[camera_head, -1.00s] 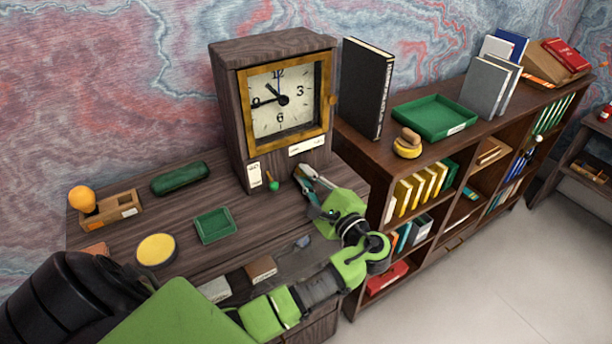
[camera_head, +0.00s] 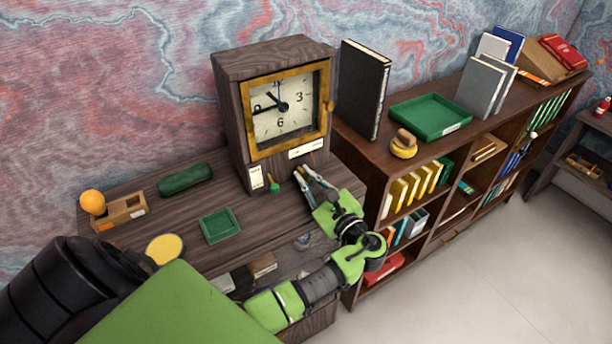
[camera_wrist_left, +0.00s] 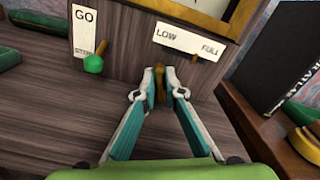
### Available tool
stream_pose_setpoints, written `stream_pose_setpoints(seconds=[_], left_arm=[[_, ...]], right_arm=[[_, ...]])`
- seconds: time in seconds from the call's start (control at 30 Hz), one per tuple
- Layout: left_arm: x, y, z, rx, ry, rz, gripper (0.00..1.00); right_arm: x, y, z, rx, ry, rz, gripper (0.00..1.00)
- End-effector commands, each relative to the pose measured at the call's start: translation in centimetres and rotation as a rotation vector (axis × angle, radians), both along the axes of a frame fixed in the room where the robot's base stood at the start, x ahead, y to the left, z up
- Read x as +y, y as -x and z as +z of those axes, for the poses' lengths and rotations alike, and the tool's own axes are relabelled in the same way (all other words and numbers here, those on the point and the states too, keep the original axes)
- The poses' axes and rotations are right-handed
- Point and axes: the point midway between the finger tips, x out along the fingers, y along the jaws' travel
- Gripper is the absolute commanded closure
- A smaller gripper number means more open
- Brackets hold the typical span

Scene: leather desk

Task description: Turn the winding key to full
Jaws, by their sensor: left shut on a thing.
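The wooden clock (camera_head: 232,120) with a brass-framed dial stands at the back of the desk. A LOW–FULL label (camera_wrist_left: 188,42) is on its lower front. A small brown pointer (camera_wrist_left: 195,59) shows at the label's lower edge, nearer FULL. My left gripper (camera_wrist_left: 159,80) is shut on a small brown-gold piece, apparently the winding key (camera_wrist_left: 159,86), low in front of the clock; the fingertips hide part of it. In the head view the left gripper (camera_head: 302,170) reaches the clock's base. My right gripper is not in view.
A green-knobbed lever (camera_wrist_left: 93,64) sits by the GO/STOP label (camera_wrist_left: 84,30), left of the gripper. A green tray (camera_head: 219,226), green case (camera_head: 185,179) and wooden box with an orange ball (camera_head: 92,201) lie on the desk. A bookshelf (camera_head: 440,150) adjoins at right.

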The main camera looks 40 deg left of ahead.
Motion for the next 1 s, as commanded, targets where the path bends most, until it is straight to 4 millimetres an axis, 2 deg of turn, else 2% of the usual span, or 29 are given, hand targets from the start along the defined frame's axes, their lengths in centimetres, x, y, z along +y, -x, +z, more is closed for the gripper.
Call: stream_pose_setpoints(seconds=[0.6, 0.63, 0.7, 1.0], left_arm=[[0.02, -0.02, 0.08, 0.045, -0.021, 0.001, 1.0], [0.03, -0.03, 0.08, 0.045, -0.021, 0.001, 0.85], [0.03, -0.03, 0.08, 0.045, -0.021, 0.001, 0.74], [-0.03, -0.01, 0.05, 0.046, -0.02, 0.0, 0.74]], right_arm=[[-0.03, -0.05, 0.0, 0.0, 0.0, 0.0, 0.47], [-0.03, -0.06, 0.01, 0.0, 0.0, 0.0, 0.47], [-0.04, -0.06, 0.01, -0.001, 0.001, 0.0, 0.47], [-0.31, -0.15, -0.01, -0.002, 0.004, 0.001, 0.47]])
